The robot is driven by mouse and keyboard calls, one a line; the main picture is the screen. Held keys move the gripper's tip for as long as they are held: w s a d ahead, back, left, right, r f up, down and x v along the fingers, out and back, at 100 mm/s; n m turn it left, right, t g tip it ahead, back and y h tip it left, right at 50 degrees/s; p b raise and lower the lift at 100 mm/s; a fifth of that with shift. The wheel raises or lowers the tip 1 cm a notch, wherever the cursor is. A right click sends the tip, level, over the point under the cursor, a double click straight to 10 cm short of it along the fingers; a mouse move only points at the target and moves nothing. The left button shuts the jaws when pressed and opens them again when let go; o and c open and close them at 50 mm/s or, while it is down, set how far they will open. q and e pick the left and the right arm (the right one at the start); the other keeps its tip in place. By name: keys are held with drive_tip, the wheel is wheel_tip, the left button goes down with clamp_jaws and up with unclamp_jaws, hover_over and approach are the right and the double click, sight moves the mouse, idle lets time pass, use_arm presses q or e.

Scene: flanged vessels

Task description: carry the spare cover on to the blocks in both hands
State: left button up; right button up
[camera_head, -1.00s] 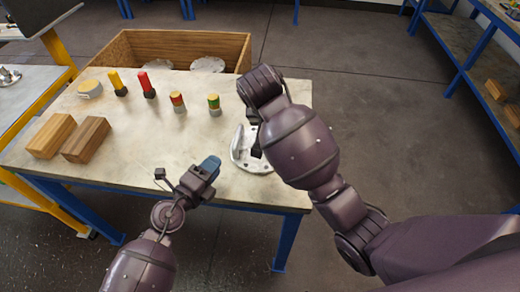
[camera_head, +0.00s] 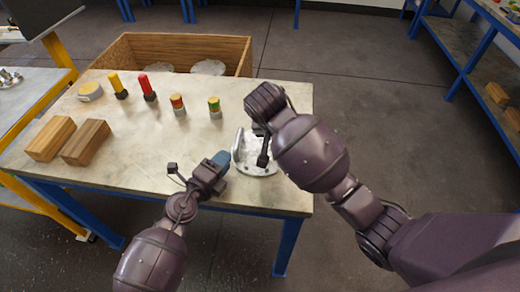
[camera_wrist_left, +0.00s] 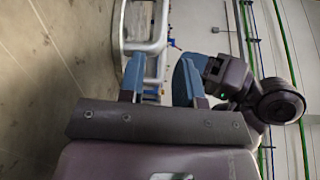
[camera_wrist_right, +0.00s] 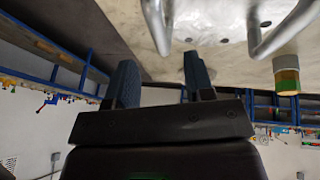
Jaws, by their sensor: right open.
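The spare cover (camera_head: 262,167) is a pale round metal plate with holes and two bar handles. It lies near the table's front right corner, partly hidden by my right arm. My left gripper (camera_head: 222,160) is open at its left side. In the left wrist view a handle (camera_wrist_left: 145,47) rises just ahead of and partly between the fingers. My right gripper (camera_wrist_right: 160,80) is open; in the right wrist view one handle (camera_wrist_right: 158,25) is just ahead of the gap between its fingers. In the head view it is mostly hidden. Two wooden blocks (camera_head: 50,138) (camera_head: 86,142) lie side by side at the table's left.
On the table (camera_head: 150,150) stand a red-topped tool (camera_head: 147,86), a yellow-topped one (camera_head: 118,85), a red-banded cylinder (camera_head: 178,105), a green-banded cylinder (camera_head: 215,107) and a tape-like roll (camera_head: 90,91). A wooden crate (camera_head: 185,47) is behind. The table's middle is clear.

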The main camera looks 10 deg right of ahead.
sight(236, 145)
use_arm(q)
drive_tip(key=shift+x, duration=3.3)
use_arm(e)
drive_tip(key=shift+x, duration=3.35)
use_arm(q)
drive_tip(key=c, duration=0.5)
use_arm(e)
drive_tip(key=c, duration=0.5)
use_arm(q)
clamp_jaws()
use_arm(e)
clamp_jaws()
use_arm(q)
drive_tip(key=shift+w+r, duration=0.1)
drive_tip(key=shift+r, duration=0.15)
use_arm(e)
drive_tip(key=shift+w+r, duration=0.15)
drive_tip(key=shift+r, duration=0.15)
